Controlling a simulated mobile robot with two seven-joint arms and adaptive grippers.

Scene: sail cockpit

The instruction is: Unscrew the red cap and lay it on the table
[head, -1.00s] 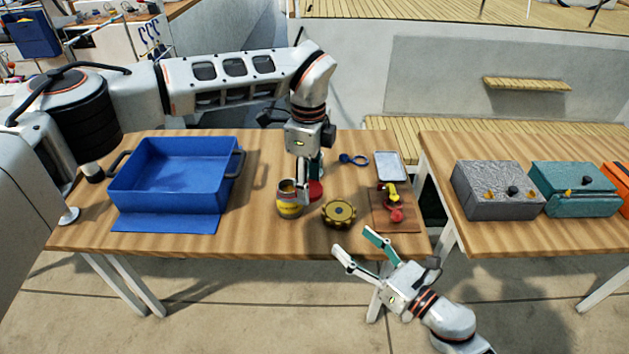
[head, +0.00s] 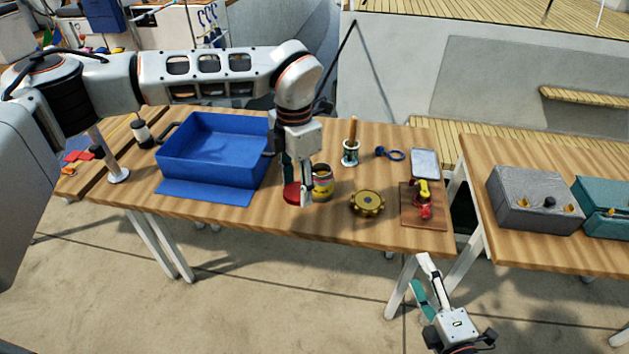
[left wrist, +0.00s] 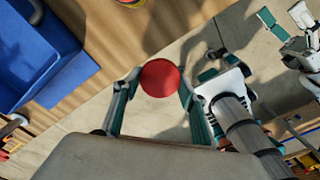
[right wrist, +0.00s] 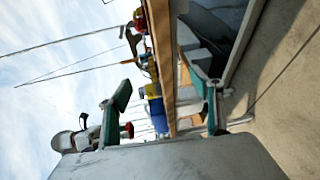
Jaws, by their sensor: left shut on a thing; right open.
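The red cap (head: 291,193) is between the fingers of my left gripper (head: 300,197), which is shut on it. It lies just left of the yellow jar (head: 322,184), apart from it. The jar stands upright on the wooden table (head: 260,222) with its top open. In the left wrist view the round face of the cap (left wrist: 160,78) fills the space between the two fingertips, and only a bit of the jar (left wrist: 131,2) shows at the top. The cap's exact height above the table is unclear. My right gripper (head: 422,277) is open and empty, in front of the table's right end.
A blue bin (head: 215,150) stands left of the cap. A brass knobbed wheel (head: 367,203) lies right of the jar. Bare table lies along the front edge.

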